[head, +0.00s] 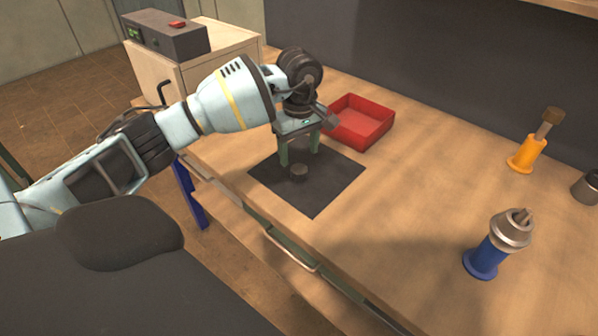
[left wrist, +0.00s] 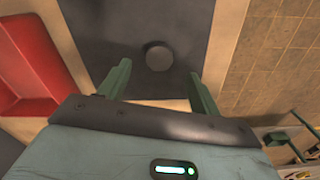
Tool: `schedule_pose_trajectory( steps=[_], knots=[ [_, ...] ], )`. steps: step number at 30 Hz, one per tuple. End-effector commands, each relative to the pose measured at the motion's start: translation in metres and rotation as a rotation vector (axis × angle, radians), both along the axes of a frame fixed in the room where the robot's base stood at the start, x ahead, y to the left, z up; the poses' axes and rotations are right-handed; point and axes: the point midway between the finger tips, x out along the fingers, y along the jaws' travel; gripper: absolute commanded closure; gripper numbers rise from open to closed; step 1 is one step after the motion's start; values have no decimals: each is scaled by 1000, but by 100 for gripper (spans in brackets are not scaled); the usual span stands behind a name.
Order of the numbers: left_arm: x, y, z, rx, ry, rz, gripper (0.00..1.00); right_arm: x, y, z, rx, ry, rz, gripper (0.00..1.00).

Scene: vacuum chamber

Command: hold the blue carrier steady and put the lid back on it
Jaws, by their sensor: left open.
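The blue carrier (head: 483,263) stands upright on the bench at the right in the head view. A grey metal collar with a short stub (head: 511,229) sits on its top. A small round dark grey piece, seemingly the lid (head: 298,173), rests on the dark mat; it also shows in the left wrist view (left wrist: 158,58). My left gripper (head: 300,156) is open and empty, pointing down above the mat, its green fingers apart in the left wrist view (left wrist: 159,76). The lid lies ahead between the fingertips, apart from them. My right gripper is not in view.
A red tray (head: 378,121) stands just behind the dark mat (head: 318,199). An orange holder (head: 525,155) with a brown-topped piece and a grey cup (head: 588,187) stand at the far right. The bench between mat and blue carrier is clear.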

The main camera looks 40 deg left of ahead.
Motion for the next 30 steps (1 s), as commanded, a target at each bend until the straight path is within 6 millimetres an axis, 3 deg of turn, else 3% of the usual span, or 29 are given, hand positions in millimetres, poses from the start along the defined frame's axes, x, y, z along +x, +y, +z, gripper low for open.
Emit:
schedule_pose_trajectory(
  steps=[5, 15, 27, 30],
  knots=[
    [0, 0, -7, -1, 1, 0, 36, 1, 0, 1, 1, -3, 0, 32],
    [1, 1, -49, -1, 1, 1, 36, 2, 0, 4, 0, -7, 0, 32],
    [1, 1, -52, 0, -1, 0, 36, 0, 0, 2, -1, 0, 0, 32],
    [1, 1, -51, 0, -1, 0, 48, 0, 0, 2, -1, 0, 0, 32]
  ],
)
